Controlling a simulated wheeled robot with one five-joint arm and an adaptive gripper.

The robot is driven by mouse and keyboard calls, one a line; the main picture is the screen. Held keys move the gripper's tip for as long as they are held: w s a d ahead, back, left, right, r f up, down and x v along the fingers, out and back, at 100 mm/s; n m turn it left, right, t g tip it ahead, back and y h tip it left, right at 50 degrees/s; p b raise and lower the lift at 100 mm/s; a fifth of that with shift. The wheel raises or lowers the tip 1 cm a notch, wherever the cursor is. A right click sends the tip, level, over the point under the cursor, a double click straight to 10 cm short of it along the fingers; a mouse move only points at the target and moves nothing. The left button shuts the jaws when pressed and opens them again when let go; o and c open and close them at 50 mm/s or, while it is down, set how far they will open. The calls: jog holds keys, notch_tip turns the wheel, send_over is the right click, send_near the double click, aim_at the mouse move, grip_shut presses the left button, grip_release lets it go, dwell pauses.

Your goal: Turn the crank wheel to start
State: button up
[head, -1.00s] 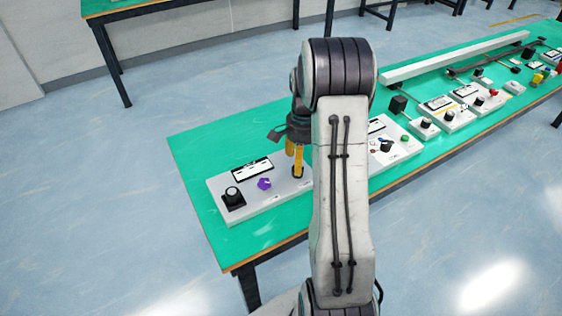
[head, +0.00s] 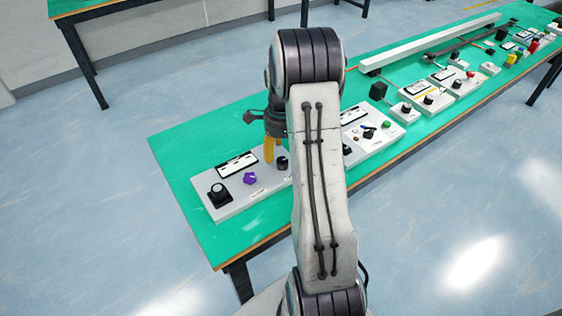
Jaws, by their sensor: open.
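My gripper (head: 269,152) points down over the left control panel (head: 240,200), with yellow fingers. It is open and seems empty; one finger hides most of the other. A black knob (head: 282,163) on the panel shows just right of the fingertips; whether they touch it I cannot tell. A purple knob (head: 250,178) sits to the left of the fingers, and a large black dial (head: 219,192) on a dark square base is at the panel's left end. I cannot tell which of these is the crank wheel. My arm hides the panel's right end.
A white display plate (head: 237,165) lies behind the knobs. A second panel (head: 375,146) with a green button (head: 386,125) is right of my arm. More small boxes and a long white rail (head: 430,45) fill the green table (head: 180,150) farther right.

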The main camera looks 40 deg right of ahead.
aim_at(281, 160)
jog(key=shift+f, duration=2.4)
jog(key=shift+o, duration=0.2)
jog(key=c, duration=1.2)
